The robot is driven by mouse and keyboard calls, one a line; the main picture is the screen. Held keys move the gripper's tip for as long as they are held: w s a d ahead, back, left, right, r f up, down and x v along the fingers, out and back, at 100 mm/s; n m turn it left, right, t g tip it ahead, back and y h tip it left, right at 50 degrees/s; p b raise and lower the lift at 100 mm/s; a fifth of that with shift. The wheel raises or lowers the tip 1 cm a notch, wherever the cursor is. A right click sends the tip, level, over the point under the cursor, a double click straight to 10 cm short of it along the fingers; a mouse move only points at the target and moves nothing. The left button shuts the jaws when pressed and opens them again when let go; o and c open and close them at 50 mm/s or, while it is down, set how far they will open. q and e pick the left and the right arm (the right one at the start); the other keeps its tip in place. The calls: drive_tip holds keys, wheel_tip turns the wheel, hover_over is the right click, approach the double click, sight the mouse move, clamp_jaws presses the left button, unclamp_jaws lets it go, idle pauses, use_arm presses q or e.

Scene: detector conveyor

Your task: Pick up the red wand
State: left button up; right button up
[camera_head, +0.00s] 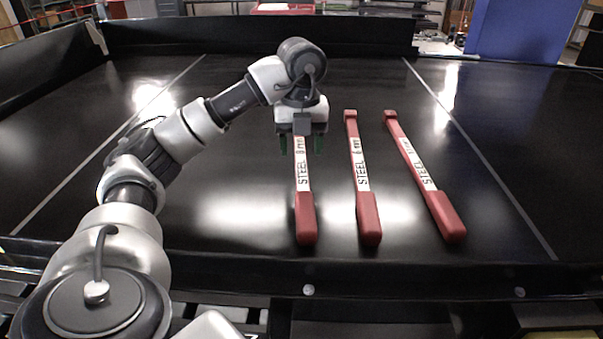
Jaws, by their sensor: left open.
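Three red wands with white labels reading STEEL lie side by side on the black conveyor (250,180). The left wand (305,215) points toward me, and its far part is hidden behind my left gripper. The middle wand (368,215) and the right wand (443,215) lie fully in view, the right one slanted. My left gripper (301,148) is open, its dark green fingers pointing down to either side of the left wand's upper part. I cannot tell how high the fingertips are above the belt. My right gripper is not in view.
A low black wall (260,33) closes the conveyor's far side, and a raised black edge (420,278) runs along the near side. Thin grey lines cross the belt at left and right. The belt right of the wands is clear.

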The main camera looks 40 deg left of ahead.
sight(302, 168)
use_arm(q)
drive_tip(key=shift+w+f, duration=0.1)
drive_tip(key=shift+f, duration=0.2)
wheel_tip(302, 168, down, 4)
drive_tip(key=shift+w+a+f+p, duration=0.1)
drive_tip(key=shift+a+p, duration=0.05)
drive_tip(key=shift+p, duration=0.8)
drive_tip(key=shift+f, duration=0.3)
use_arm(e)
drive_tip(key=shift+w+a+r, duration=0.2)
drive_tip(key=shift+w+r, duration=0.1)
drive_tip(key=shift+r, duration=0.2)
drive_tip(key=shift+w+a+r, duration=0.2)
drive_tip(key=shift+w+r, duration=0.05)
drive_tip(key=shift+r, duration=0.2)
use_arm(q)
clamp_jaws()
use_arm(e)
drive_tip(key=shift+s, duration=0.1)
